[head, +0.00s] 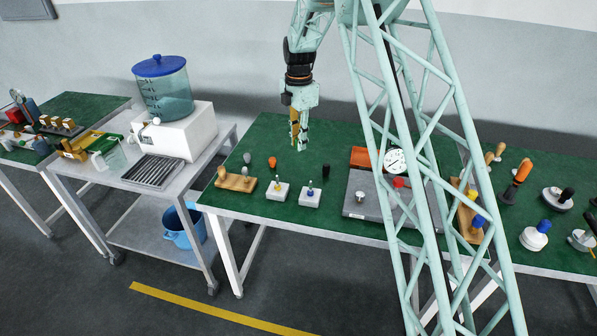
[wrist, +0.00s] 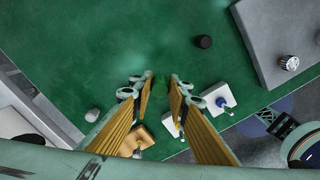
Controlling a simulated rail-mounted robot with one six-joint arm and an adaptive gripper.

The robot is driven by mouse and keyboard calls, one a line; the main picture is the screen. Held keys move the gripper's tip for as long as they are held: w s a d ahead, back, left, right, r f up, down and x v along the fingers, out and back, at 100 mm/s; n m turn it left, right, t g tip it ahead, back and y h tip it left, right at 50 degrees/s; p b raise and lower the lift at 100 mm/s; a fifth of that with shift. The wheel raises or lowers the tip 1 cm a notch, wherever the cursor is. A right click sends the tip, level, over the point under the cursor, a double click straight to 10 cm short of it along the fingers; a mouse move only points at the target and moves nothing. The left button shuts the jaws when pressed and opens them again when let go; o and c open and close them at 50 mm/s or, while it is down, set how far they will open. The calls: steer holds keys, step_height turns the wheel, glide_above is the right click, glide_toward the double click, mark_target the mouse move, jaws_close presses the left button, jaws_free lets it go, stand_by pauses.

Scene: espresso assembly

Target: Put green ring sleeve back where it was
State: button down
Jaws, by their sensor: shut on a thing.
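My gripper (head: 300,138) points down above the green table, over the left part of the middle bench. In the wrist view its two fingertips (wrist: 157,86) stand a short way apart, closed on a small green thing, seemingly the green ring sleeve (wrist: 158,78). It blends into the green top, so its outline is hard to make out. Two white blocks stand at the front of the bench: a left one (head: 277,191) with a small upright piece and a right one (head: 310,195) with a blue-topped piece.
A wooden stand (head: 236,182) is left of the blocks. A grey piece (head: 247,157), an orange-brown piece (head: 272,162) and a black piece (head: 326,171) stand nearby. A grey slab (head: 358,208) is to the right. Bare green top (wrist: 100,45) lies behind.

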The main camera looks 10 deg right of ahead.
steer(key=shift+f, duration=0.1)
steer(key=shift+f+b, duration=0.55)
steer(key=shift+f, duration=1.9)
steer(key=shift+f+b, duration=0.5)
steer(key=shift+f, duration=1.95)
steer(key=shift+f, duration=0.15)
steer(key=c, duration=2.5)
jaws_free()
steer(key=shift+r+p, duration=1.1)
steer(key=shift+r, duration=5.05)
